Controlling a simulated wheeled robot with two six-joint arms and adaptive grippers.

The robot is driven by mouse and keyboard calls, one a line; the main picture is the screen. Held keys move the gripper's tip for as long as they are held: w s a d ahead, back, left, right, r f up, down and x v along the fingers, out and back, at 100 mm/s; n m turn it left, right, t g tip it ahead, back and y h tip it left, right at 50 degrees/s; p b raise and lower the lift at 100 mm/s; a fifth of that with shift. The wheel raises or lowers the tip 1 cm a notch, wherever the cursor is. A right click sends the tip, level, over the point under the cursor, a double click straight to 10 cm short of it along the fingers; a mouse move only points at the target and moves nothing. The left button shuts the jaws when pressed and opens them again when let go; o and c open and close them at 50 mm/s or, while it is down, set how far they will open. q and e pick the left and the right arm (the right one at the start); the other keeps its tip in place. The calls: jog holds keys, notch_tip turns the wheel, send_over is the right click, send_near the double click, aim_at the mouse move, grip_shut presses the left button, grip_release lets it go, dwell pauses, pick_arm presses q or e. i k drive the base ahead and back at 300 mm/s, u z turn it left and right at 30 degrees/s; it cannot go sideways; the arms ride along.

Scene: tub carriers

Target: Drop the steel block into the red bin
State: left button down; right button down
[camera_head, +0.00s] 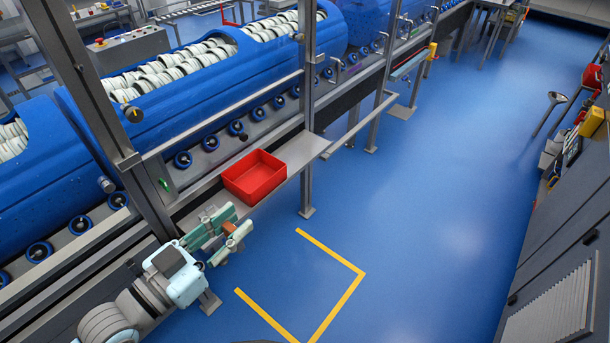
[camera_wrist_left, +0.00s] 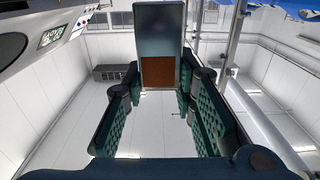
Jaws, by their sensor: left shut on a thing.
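My left gripper (camera_head: 231,232) is shut on a small brown block, taken to be the steel block (camera_head: 229,228). Only part of the block shows between the green finger pads. In the left wrist view it is a brown square (camera_wrist_left: 158,72) between the two fingertips (camera_wrist_left: 158,82). The red bin (camera_head: 255,190), an open box, sits on the grey ledge beside the conveyor. The gripper is nearer the camera than the bin, below and slightly left of it in the head view. The bin's visible floor looks empty. My right gripper is not in view.
A steel post (camera_head: 307,120) stands just right of the bin, and a thick post (camera_head: 95,110) rises to its left. Rails and blue rollers run behind the ledge (camera_head: 300,147). Blue floor (camera_head: 420,220) lies open to the right, with yellow tape (camera_head: 335,258) on it.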

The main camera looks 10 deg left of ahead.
aim_at(253, 181)
jog(key=z, duration=0.7)
jog(key=i, duration=1.15)
jog(key=u, duration=0.85)
